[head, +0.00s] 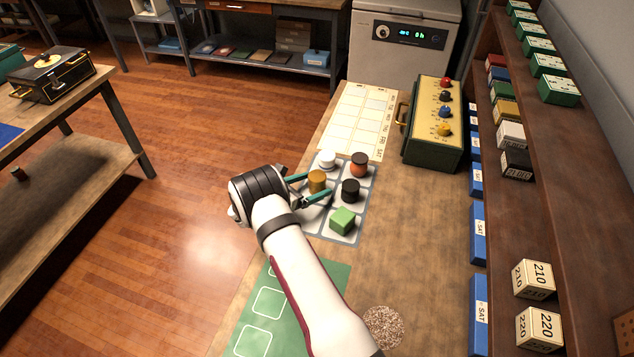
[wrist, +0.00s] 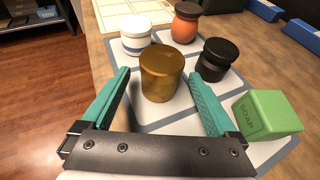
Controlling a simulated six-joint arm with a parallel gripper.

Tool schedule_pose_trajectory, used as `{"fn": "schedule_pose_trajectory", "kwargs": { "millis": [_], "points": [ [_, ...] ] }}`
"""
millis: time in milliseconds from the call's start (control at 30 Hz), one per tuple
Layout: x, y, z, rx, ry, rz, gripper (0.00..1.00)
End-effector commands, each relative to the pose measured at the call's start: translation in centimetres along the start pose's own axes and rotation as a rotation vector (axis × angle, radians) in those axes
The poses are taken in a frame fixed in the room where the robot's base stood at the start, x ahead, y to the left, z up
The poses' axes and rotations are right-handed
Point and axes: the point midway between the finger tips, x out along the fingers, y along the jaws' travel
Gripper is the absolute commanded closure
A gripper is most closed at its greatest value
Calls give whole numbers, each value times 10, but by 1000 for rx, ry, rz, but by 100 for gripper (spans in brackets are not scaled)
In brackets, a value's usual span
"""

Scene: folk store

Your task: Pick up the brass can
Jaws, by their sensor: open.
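The brass can (head: 317,181) is a short gold cylinder standing upright on a grey mat with pale squares (head: 327,223). In the wrist view the brass can (wrist: 161,74) stands between the two teal fingers, a little ahead of their middle. My gripper (head: 317,188) is open around the can, with a visible gap on each side in the wrist view (wrist: 163,100). I cannot tell whether the fingertips reach past the can.
A white jar (head: 327,160), an orange jar with a dark lid (head: 359,168), a black jar (head: 350,191) and a green soap block (head: 342,221) stand close by on the mat. The black jar is near the right finger. A green case (head: 432,130) stands farther back.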

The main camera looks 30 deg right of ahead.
Motion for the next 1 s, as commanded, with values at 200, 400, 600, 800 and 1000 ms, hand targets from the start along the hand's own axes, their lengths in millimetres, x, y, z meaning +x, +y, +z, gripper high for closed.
{"fn": "schedule_pose_trajectory", "kwargs": {
  "millis": [200,400,600,800,1000],
  "points": [
    [4,0,0,0,0,0,6],
    [4,0,0,1,0,0,36],
    [4,0,0,1,0,0,72],
    [4,0,1,1,-1,0,100],
    [3,0,1,2,-1,0,100]
  ]
}}
